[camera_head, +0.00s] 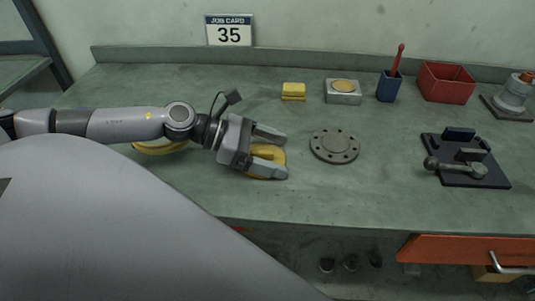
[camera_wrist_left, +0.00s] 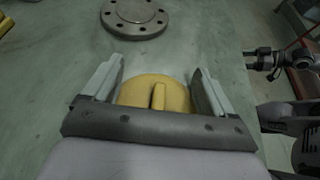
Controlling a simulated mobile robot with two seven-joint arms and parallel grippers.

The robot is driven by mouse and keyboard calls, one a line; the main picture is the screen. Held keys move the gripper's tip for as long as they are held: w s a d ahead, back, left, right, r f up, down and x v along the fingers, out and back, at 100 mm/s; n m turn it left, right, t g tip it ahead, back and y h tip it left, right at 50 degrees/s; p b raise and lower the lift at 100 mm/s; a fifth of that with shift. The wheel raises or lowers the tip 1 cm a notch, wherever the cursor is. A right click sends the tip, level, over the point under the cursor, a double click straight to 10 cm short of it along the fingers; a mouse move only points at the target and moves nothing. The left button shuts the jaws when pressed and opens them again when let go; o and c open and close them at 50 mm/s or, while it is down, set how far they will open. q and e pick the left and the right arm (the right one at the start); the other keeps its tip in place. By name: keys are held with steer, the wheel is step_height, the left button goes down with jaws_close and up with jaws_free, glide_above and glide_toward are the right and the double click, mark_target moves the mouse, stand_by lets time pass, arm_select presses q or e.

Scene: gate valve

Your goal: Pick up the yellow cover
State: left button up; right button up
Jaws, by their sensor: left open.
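The yellow cover (camera_head: 266,163) is a round disc with a raised rib, lying on the green workbench (camera_head: 320,205). My left gripper (camera_head: 279,154) is open around it, with one finger on the far side and one on the near side. In the left wrist view the cover (camera_wrist_left: 157,93) and its upright rib lie between the two open fingers (camera_wrist_left: 158,83) of that gripper. Part of the cover is hidden by the gripper's body. Whether the fingers touch it, I cannot tell. My right gripper is not seen in the head view.
A dark bolted flange (camera_head: 334,146) lies just right of the cover. A yellow ring-like thing (camera_head: 160,147) is partly under my left arm. A yellow block (camera_head: 293,91), metal box (camera_head: 343,92), blue cup (camera_head: 388,86), red bin (camera_head: 446,82) and clamp fixture (camera_head: 466,172) stand farther off.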

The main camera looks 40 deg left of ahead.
arm_select(q)
steer(key=shift+s, duration=0.1)
jaws_close()
stand_by(0.3)
